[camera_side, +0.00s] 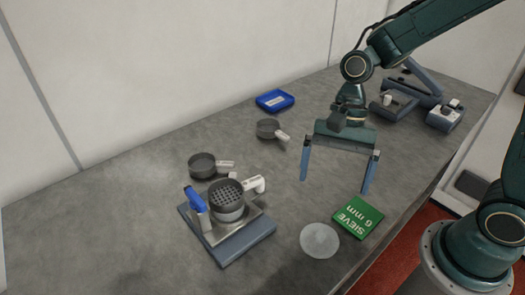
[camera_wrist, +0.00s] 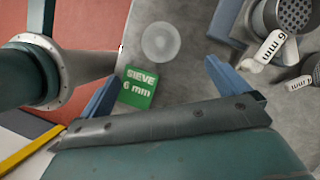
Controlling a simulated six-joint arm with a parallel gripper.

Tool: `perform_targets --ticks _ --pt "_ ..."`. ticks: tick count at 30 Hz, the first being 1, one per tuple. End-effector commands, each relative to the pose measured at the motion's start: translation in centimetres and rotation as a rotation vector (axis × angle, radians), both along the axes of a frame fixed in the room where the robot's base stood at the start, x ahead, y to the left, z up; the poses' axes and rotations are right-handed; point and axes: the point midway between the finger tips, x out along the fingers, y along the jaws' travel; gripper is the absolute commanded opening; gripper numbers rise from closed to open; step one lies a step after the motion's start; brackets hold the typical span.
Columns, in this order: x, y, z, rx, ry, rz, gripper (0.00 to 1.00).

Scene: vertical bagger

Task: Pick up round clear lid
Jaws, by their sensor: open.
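The round clear lid (camera_side: 320,240) lies flat on the grey table near its front edge, left of a green sign. It is a pale, see-through disc, and it also shows in the wrist view (camera_wrist: 161,42) at the upper middle. My gripper (camera_side: 336,186) is open and empty, with its two blue fingers spread wide and pointing down. It hangs above the table, up and behind the lid in the side view, apart from it. In the wrist view my gripper (camera_wrist: 165,80) has its fingers on either side below the lid.
A green "SIEVE 6 mm" sign (camera_side: 358,216) lies right beside the lid. A sieve (camera_side: 227,194) stands on a blue-grey base (camera_side: 244,247) to the left. Two grey pans (camera_side: 203,166) (camera_side: 268,128), a blue box (camera_side: 275,100) and small machines (camera_side: 394,104) are farther back.

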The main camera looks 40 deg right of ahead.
Motion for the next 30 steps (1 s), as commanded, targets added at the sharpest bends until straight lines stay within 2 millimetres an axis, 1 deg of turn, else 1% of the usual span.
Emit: perform_targets --ticks 5,12,18,22,30 --pt "-0.5 0.6 -1.8 0.000 0.004 0.004 1.00" --pt "-1.2 1.7 -4.9 -0.002 0.005 0.004 1.00" --pt "-1.5 2.4 -6.8 -0.001 0.002 0.002 1.00" --pt "-1.6 2.6 -7.4 -0.001 0.000 0.001 1.00" --pt "-1.7 2.6 -7.6 -0.001 0.000 0.002 1.00"
